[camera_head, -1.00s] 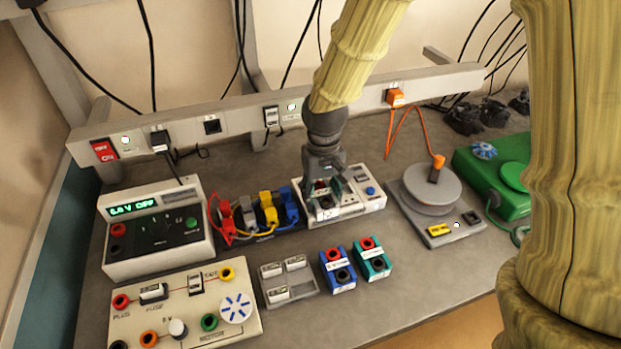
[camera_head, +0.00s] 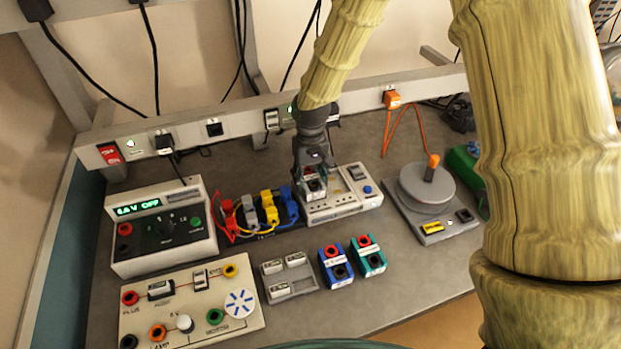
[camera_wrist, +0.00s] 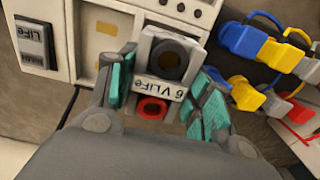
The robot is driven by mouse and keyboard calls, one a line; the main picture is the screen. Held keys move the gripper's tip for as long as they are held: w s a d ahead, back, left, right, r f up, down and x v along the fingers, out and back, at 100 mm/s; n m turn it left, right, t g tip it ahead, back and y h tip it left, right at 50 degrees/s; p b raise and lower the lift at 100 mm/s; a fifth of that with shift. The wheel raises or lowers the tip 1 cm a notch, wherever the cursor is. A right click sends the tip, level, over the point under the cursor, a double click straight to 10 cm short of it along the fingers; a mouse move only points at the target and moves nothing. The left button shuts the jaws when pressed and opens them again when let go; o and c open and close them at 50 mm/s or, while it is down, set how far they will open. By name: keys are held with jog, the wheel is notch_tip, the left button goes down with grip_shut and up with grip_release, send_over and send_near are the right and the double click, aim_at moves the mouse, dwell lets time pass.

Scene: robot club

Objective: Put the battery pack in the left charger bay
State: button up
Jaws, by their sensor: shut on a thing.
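My gripper (camera_wrist: 160,95) is shut on a pale battery pack (camera_wrist: 165,90) with one black and one red terminal and a "6 V LiFe" label. The pack and gripper also show in the head view, at the left end of the white charger (camera_head: 345,208). In the wrist view the charger (camera_wrist: 80,15) lies beside and beyond the pack. A tan, empty-looking recess (camera_wrist: 106,27) shows near the pack, and a dark "LiFe" labelled patch (camera_wrist: 31,43) farther left. The pack appears raised; its underside and exact height over the charger are hidden.
Plugs with blue, yellow and red leads (camera_head: 262,215) stand close left of the gripper. A blue pack (camera_head: 335,268) and a teal pack (camera_head: 369,257) stand in front. A grey turntable unit (camera_head: 428,195) is to the right. A rail with sockets (camera_head: 240,118) runs behind.

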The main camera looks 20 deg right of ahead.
aim_at(310, 178)
jog(key=shift+f, duration=0.45)
jog(key=shift+s+f, duration=0.1)
jog(key=shift+f, duration=0.15)
jog(key=o, duration=1.2)
jog(key=shift+s+f, duration=0.1)
jog(key=shift+c, duration=0.2)
jog(key=shift+o, duration=0.4)
jog(key=shift+f, duration=0.1)
notch_tip(310, 178, up, 13)
jog(key=b, duration=0.3)
jog(key=shift+b, duration=0.3)
